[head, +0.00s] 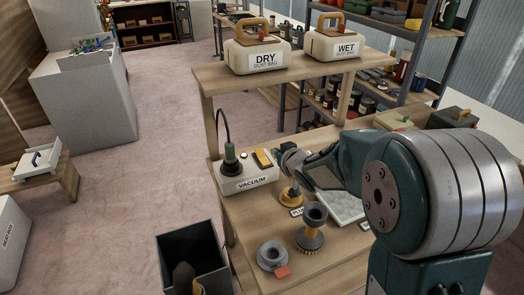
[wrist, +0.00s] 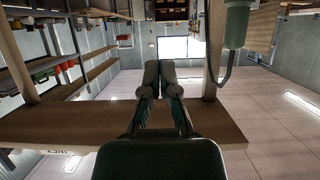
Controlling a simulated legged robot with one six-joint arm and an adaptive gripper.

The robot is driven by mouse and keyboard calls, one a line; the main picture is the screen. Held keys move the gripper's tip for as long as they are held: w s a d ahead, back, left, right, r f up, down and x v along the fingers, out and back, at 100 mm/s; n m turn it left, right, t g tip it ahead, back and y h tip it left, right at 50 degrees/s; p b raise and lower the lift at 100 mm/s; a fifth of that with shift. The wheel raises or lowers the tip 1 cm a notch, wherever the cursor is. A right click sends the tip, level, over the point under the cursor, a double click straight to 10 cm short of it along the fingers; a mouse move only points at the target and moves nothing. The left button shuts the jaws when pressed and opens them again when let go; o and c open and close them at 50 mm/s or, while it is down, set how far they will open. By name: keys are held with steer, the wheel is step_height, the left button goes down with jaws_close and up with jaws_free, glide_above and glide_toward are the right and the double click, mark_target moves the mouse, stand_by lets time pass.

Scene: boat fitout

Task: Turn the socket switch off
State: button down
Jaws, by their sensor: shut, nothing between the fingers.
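A white socket box (head: 236,185) labelled "VACUUM" sits on the wooden bench in the head view. A green and black plug (head: 230,163) with a cable stands in its left part. A yellow-and-dark switch (head: 263,158) is on its right part. Its exact tilt is too small to read. My gripper (head: 282,149) is just right of the switch, apart from it as far as I can tell. In the wrist view my gripper (wrist: 160,66) is shut and empty. The green plug (wrist: 237,25) shows at upper right there; the switch is not visible.
A grey nozzle on a yellow brush (head: 311,230) and a grey ring fitting (head: 271,255) stand in front of the box. A raised shelf behind holds the DRY (head: 257,55) and WET (head: 336,42) dust bags. A dark bin (head: 190,262) is at lower left.

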glide_above(260, 150)
steer(key=s+d, duration=0.1)
steer(key=s, duration=0.3)
step_height(260, 150, down, 4)
steer(key=shift+w+d+r, duration=0.1)
steer(key=shift+w, duration=0.05)
steer(key=f, duration=0.1)
steer(key=w+f, duration=0.1)
steer(key=f, duration=0.1)
steer(key=shift+w+f, duration=0.1)
steer(key=shift+w, duration=0.1)
steer(key=shift+w+a+f, duration=0.1)
steer(key=shift+a+f, duration=0.15)
steer(key=shift+f, duration=0.05)
steer(key=shift+f, duration=0.1)
steer(key=shift+w+a+f, duration=0.15)
steer(key=shift+w+f, duration=0.2)
steer(key=shift+s, duration=0.1)
